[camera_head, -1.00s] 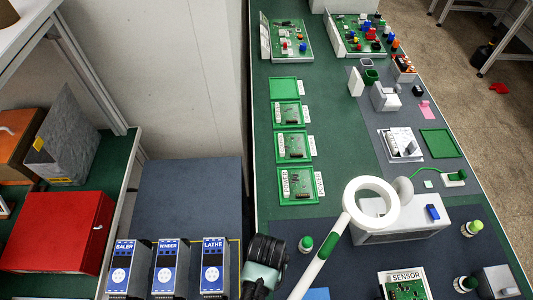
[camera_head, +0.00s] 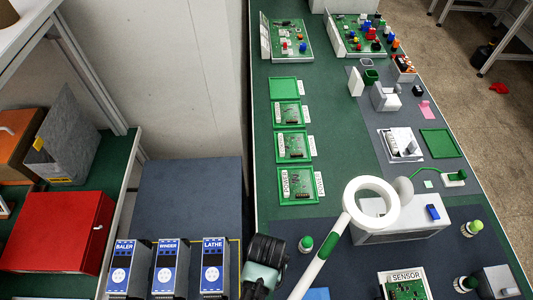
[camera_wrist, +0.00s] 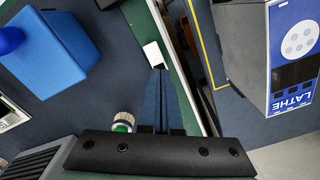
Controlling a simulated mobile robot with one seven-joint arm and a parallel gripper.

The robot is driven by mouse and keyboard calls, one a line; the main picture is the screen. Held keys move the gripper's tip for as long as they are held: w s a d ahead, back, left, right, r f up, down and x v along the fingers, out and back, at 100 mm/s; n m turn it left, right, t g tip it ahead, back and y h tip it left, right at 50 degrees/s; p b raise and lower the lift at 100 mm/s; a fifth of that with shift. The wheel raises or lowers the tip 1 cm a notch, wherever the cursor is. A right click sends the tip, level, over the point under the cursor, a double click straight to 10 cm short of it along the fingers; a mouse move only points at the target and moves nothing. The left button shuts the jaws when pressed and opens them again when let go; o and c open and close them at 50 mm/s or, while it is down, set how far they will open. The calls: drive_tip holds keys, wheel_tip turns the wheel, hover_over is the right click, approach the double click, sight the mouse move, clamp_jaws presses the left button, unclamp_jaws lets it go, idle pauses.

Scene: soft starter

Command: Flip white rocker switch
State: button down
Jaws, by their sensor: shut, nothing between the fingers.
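I cannot pick out the white rocker switch for certain. A small flat white piece (camera_wrist: 153,55) lies just beyond my fingertips in the wrist view, near the bench edge; I cannot tell whether it is the switch. My gripper (camera_wrist: 161,70) points at it with its fingers together and nothing between them. Whether the tips touch anything is unclear. In the head view, the dark end of my arm (camera_head: 266,252) is right of the LATHE unit, and the fingertips are not distinguishable. The blue LATHE unit (camera_head: 214,267) also shows at right in the wrist view (camera_wrist: 295,60).
The WINDER unit (camera_head: 168,267) and BALER unit (camera_head: 127,267) stand further left. A green-topped knob (camera_head: 306,243) is close to my arm, also in the wrist view (camera_wrist: 123,122). A blue bin (camera_wrist: 55,50) is at left. A white ring lamp (camera_head: 371,188) overhangs the bench.

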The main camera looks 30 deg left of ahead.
drive_tip(key=shift+f+b, duration=0.7)
drive_tip(key=shift+f, duration=0.3)
idle(0.7)
drive_tip(key=shift+r, duration=0.2)
wheel_tip(320, 180, up, 7)
drive_tip(key=p, duration=0.7)
drive_tip(key=shift+p, duration=0.35)
drive_tip(key=shift+f, duration=0.1)
